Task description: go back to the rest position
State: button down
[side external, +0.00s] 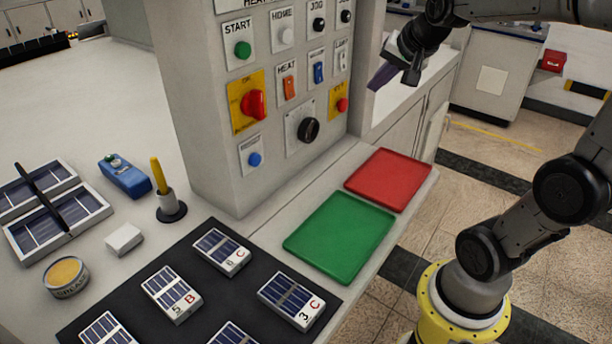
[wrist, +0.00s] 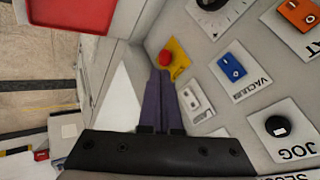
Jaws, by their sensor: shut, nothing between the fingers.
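My gripper (side external: 376,80) is at the upper right in the side external view, in the air just right of the control panel (side external: 262,190). Its purple fingers also show in the wrist view (wrist: 160,74), pressed together with nothing between them. In the wrist view the fingers point past the panel face, close to a red round button on a yellow plate (wrist: 166,58) and a white switch (wrist: 190,98). I cannot tell whether the fingertips touch anything.
A green tray (side external: 338,238) and a red tray (side external: 388,180) lie on the bench in front of the panel. A black mat (side external: 215,290) holds several solar-cell blocks. A blue tool (side external: 125,177), a yellow-handled tool in a stand (side external: 160,178) and a tin (side external: 67,276) stand at left.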

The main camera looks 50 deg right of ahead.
jog(key=s+a+n+y, duration=0.1)
jog(key=s+a+n, duration=0.2)
jog(key=a, duration=0.4)
jog(key=s+a+n+y, duration=0.1)
jog(key=s+a+n, duration=0.15)
jog(key=a, duration=0.35)
jog(key=s+a+f+n+g+y, duration=0.1)
jog(key=s+a+f+n, duration=0.2)
jog(key=s+f+n, duration=0.4)
jog(key=shift+s+a+n+g, duration=0.4)
jog(key=shift+s+n, duration=0.25)
jog(key=shift+s, duration=0.55)
